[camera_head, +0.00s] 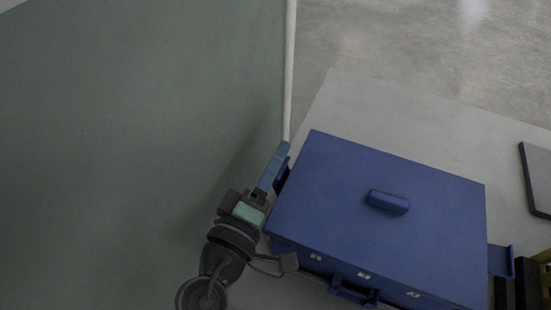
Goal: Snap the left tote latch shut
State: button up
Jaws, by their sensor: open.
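The blue tote (340,200) sits lidded on a light grey surface, with a raised blue grip (388,201) on its lid. A lighter blue piece (271,167) stands out at its left side and looks like the left latch. My gripper (257,193) is at this left side, its tip at the lower end of that piece. The jaws are open, but the fingers are small and dark. I cannot tell whether they touch the latch. The latch's lower part is hidden behind my gripper.
A blue flap (500,260) sticks out on the tote's right side. A front handle (354,291) and small silver clasps show below the lid. A green-grey panel (130,130) with a pale edge fills the left. A dark flat object (537,180) lies at the right.

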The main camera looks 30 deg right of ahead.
jog(key=v, duration=1.2)
jog(key=shift+s+a, duration=0.25)
jog(key=shift+w, duration=0.15)
jog(key=c, duration=0.3)
jog(key=w+a+g+p, duration=0.1)
jog(key=w, duration=0.1)
jog(key=w+a+n+g+h+p, duration=0.1)
jog(key=w+a+p, duration=0.1)
jog(key=w+a+g+h+p, duration=0.1)
jog(key=w+p, duration=0.1)
jog(key=shift+w+a+f+n, duration=0.25)
jog(key=shift+w+a+n, duration=0.05)
jog(key=shift+a, duration=0.05)
grip_shut()
jog(key=w+d+p, duration=0.1)
jog(key=d, duration=1)
jog(key=shift+w+r+g, duration=0.2)
jog(key=shift+g, duration=0.1)
